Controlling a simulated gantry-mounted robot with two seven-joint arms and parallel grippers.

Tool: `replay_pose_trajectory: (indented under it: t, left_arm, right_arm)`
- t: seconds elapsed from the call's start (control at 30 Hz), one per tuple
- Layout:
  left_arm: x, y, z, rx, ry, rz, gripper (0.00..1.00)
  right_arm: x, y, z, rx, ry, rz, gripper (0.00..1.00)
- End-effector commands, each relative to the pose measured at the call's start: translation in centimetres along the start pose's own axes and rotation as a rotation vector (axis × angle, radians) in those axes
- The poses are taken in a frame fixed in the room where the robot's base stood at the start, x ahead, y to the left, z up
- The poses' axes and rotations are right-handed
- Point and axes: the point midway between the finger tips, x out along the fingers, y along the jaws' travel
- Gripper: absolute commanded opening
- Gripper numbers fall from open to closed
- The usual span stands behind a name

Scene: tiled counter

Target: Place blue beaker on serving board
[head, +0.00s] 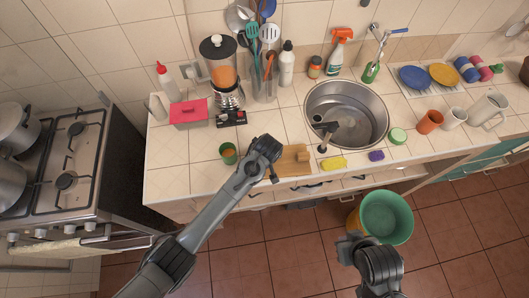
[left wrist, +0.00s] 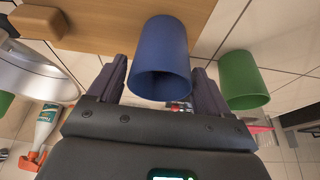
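In the left wrist view the blue beaker (left wrist: 160,55) is between the two fingers of my left gripper (left wrist: 160,85), which look closed against its sides. Its open end faces the camera, and its far end overlaps the edge of the wooden serving board (left wrist: 110,28). I cannot tell whether it touches the board. In the head view my left gripper (head: 266,160) is over the board's left end and hides the beaker; the board (head: 284,164) shows to its right. My right gripper (head: 352,243) is low, in front of the counter; its fingers are unclear.
A green cup (head: 228,153) stands just left of my left gripper. A small wooden block (head: 302,157) lies on the board's right part. The sink (head: 347,113), yellow sponge (head: 334,163) and purple sponge (head: 376,156) are to the right. A green bucket (head: 386,216) stands near my right gripper.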

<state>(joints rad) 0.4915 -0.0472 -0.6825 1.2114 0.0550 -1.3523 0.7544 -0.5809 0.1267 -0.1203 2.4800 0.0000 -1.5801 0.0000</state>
Motion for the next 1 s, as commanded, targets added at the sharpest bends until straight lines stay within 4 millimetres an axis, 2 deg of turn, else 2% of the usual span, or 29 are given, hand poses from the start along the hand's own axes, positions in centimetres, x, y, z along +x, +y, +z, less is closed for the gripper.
replay_pose_trajectory:
  t: [0.1, 0.37, 0.53, 0.67, 1.0]
  left_arm:
    - [0.0, 0.0, 0.0, 0.000, 0.000, 0.000, 0.93]
    - [-0.1, 0.0, -0.1, 0.000, 0.000, 0.000, 0.93]
    - [-0.9, 0.0, -0.2, 0.000, 0.002, 0.001, 0.93]
    - [-2.6, 0.0, -0.2, 0.000, 0.003, 0.001, 0.93]
    - [-8.7, 0.1, -0.2, 0.000, 0.002, 0.002, 0.93]
  right_arm:
    - [0.0, 0.0, 0.0, 0.000, 0.000, 0.000, 0.00]
    - [0.0, -0.1, -0.1, 0.004, 0.001, -0.003, 0.00]
    - [-0.1, -0.2, -0.1, 0.007, 0.001, -0.005, 0.00]
    - [0.0, -0.2, -0.1, 0.009, 0.002, -0.007, 0.00]
    - [0.6, -0.2, 0.1, 0.009, 0.002, -0.007, 0.00]
